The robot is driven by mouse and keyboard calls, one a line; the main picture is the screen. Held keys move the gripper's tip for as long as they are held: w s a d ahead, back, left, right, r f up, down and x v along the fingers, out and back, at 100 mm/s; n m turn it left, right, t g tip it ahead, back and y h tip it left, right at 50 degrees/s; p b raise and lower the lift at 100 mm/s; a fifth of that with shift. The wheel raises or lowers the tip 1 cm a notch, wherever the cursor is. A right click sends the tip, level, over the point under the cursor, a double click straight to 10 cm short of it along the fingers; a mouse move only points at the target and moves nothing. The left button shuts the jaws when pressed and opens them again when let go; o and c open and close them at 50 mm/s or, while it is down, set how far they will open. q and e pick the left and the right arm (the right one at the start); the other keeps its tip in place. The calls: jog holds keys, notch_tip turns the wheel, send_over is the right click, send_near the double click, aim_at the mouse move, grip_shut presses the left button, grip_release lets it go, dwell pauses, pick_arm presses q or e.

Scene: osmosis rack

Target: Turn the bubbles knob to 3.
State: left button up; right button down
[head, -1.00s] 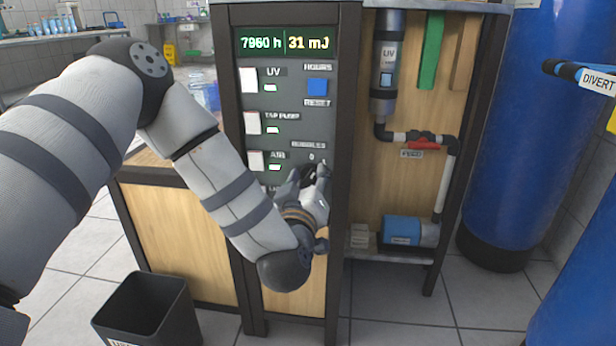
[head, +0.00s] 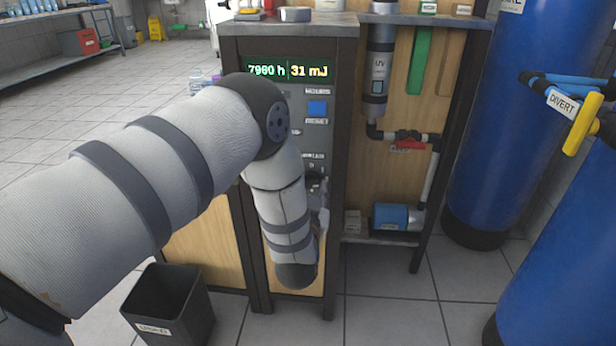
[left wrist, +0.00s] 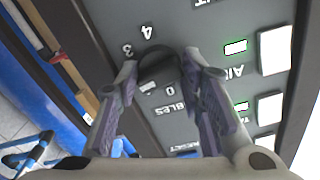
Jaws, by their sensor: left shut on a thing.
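The dark round bubbles knob (left wrist: 158,72) is on the grey control panel (left wrist: 222,22), between the two fingers of my left gripper (left wrist: 160,64) in the left wrist view. The gripper is shut on it. The numbers 3 and 4 show at the knob's upper left and the 0 just below it. A small white mark lies at its lower-left edge; I cannot tell whether it is the pointer. In the head view my left forearm hides most of the knob area and the gripper. My right gripper is not in view.
White panel switches (left wrist: 273,50) with green lamps stand beside the knob. In the head view, a blue button (head: 317,108) sits higher on the panel. A black bin (head: 170,305) stands at front left. Pipes with a red valve (head: 408,145) and blue tanks (head: 515,110) are at right.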

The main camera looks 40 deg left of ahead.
pick_arm(q)
jog(key=m+p, duration=0.1)
jog(key=m, duration=0.1)
jog(key=shift+d+m, duration=0.1)
jog(key=shift+m, duration=0.3)
jog(key=m+p, duration=0.1)
jog(key=m, duration=0.1)
jog(key=shift+m, duration=0.4)
jog(key=m, duration=0.4)
jog(key=shift+f+m+p, duration=0.15)
jog(key=shift+m+p, duration=0.15)
jog(key=shift+p, duration=0.1)
jog(key=shift+m, duration=0.3)
jog(key=o, duration=0.9)
